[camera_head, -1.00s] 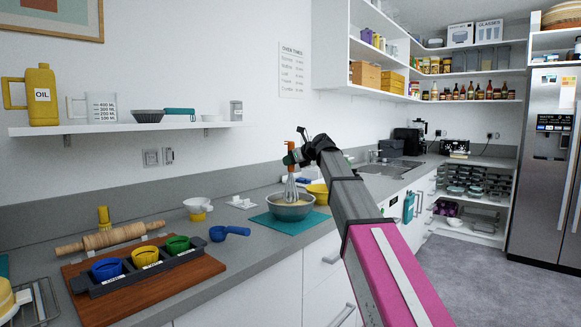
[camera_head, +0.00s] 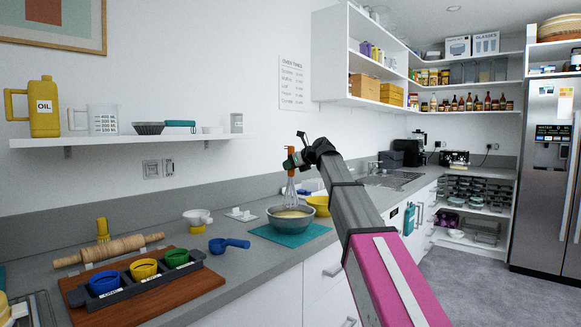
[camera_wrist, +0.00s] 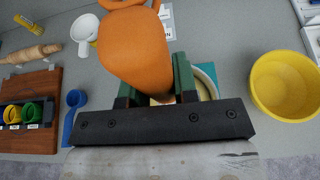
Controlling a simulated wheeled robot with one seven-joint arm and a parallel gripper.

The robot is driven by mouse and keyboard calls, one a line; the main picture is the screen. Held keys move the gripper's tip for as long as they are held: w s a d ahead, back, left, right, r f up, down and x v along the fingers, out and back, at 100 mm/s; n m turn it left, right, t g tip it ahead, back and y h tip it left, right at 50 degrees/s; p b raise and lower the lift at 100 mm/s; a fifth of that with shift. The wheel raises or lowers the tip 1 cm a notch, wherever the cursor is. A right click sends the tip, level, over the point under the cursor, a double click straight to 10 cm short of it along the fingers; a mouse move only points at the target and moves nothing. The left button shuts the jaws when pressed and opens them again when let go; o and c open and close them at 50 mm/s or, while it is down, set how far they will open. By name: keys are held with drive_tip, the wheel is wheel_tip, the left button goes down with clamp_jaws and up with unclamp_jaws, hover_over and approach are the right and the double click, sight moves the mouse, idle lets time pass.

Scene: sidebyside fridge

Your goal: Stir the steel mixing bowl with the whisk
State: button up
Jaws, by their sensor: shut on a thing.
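The steel mixing bowl (camera_head: 281,223) stands on a teal mat (camera_head: 308,236) on the counter, with pale yellow contents. The whisk (camera_head: 291,190) is upright, its wires reaching down into the bowl. Its orange handle (camera_wrist: 146,52) is held between the green fingers of my gripper (camera_wrist: 157,92), which is shut on it. In the head view my gripper (camera_head: 292,160) is above the bowl. In the wrist view, the handle and gripper hide most of the bowl (camera_wrist: 209,76); only its right rim and some contents show.
A yellow bowl (camera_head: 319,205) stands just right of the steel bowl. A blue scoop (camera_head: 228,244) lies to the left, near a wooden board (camera_head: 206,279) with a holder of blue, yellow and green cups. A rolling pin (camera_head: 110,249) lies behind. A shelf (camera_head: 120,139) hangs above.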

sight(294, 151)
drive_tip(key=shift+r, duration=2.55)
